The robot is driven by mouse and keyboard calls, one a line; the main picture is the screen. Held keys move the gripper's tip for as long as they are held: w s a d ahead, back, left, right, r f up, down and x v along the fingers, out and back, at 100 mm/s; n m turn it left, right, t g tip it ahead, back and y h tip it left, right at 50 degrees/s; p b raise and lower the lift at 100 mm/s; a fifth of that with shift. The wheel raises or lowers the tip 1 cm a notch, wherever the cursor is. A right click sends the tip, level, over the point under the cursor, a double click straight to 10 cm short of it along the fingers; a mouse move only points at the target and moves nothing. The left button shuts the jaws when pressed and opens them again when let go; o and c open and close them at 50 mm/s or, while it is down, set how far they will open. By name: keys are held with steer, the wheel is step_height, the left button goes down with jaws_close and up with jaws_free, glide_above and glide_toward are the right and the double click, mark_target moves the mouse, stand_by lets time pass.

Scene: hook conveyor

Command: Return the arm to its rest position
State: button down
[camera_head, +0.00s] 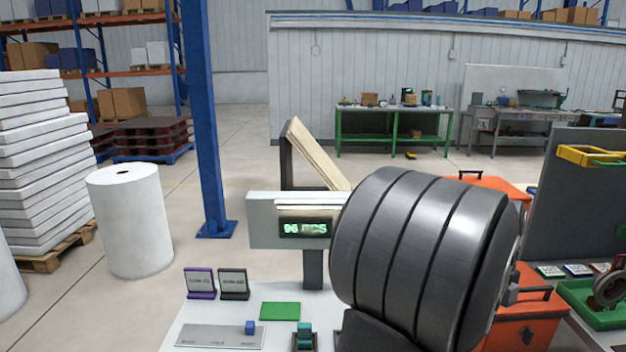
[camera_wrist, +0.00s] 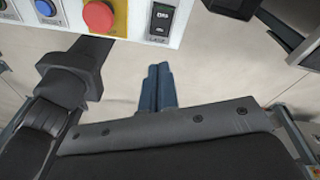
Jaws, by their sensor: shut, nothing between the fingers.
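My gripper (camera_wrist: 157,88) shows in the wrist view as two dark blue fingers side by side, pressed together and empty. They point over bare pale floor, below a light control panel (camera_wrist: 130,12) with a red button (camera_wrist: 98,16) and a black switch (camera_wrist: 161,20). The fingers are apart from the panel in the picture. In the head view my large dark ridged arm link fills the right middle and hides part of the white table (camera_head: 185,313); my fingers do not show there.
A counter display (camera_head: 305,228) stands behind. Orange cases and a green tray (camera_head: 600,318) are at right. A blue post (camera_head: 205,120) stands farther back.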

steer(key=shift+w+f+n, duration=0.1)
steer(key=shift+w+n, duration=0.15)
steer(key=shift+n, duration=1.9)
steer(key=shift+w+f+n, duration=0.1)
steer(key=shift+w+n, duration=0.1)
steer(key=shift+n, duration=1.9)
steer(key=shift+w+n, duration=0.25)
steer(key=shift+n, duration=1.9)
